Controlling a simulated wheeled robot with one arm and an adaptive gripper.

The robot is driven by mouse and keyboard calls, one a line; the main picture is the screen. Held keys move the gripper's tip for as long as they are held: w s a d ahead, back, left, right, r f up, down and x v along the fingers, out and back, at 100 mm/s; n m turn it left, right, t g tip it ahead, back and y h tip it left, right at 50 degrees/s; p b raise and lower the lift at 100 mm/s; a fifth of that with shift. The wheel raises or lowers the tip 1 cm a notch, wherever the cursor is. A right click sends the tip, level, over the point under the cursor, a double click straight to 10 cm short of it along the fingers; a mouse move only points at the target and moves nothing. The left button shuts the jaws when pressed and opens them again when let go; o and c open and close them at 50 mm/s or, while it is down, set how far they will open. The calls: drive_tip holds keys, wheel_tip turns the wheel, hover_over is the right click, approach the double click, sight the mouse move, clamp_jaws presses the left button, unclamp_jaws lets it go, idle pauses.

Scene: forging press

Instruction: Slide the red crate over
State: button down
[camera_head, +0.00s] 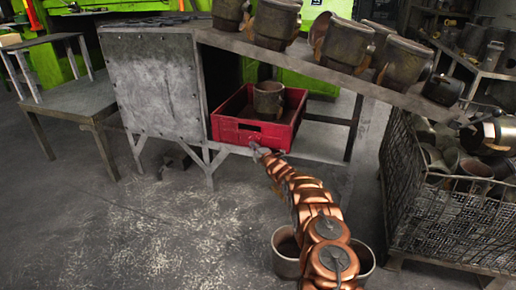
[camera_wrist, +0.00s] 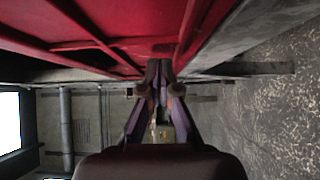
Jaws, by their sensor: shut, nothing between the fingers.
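The red crate (camera_head: 224,130) sits on the low shelf of the metal bench, with a dull metal cup (camera_head: 268,100) standing inside it. My gripper (camera_head: 258,152) is at the crate's front lower edge, near its middle. In the wrist view the red crate (camera_wrist: 100,25) fills the top left, and my gripper's two fingers (camera_wrist: 158,75) come together close against its ribbed red side. The fingers are shut with nothing between them. I cannot tell whether the fingertips touch the crate.
A grey metal cabinet (camera_head: 155,85) stands left of the crate. A sloped rail (camera_head: 320,72) with several metal cups runs above it. A wire basket (camera_head: 440,215) of parts stands at right. Cups (camera_head: 286,258) stand on the floor beside my arm. The front left floor is clear.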

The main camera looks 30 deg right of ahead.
drive_tip(key=shift+w+d+r, duration=0.1)
drive_tip(key=shift+d, duration=0.2)
drive_tip(key=shift+a, duration=0.1)
drive_tip(key=s+a+p, duration=0.3)
drive_tip(key=s+p, duration=0.3)
drive_tip(key=s, duration=0.6)
drive_tip(key=shift+s+a, duration=0.3)
drive_tip(key=shift+a, duration=0.05)
idle(0.5)
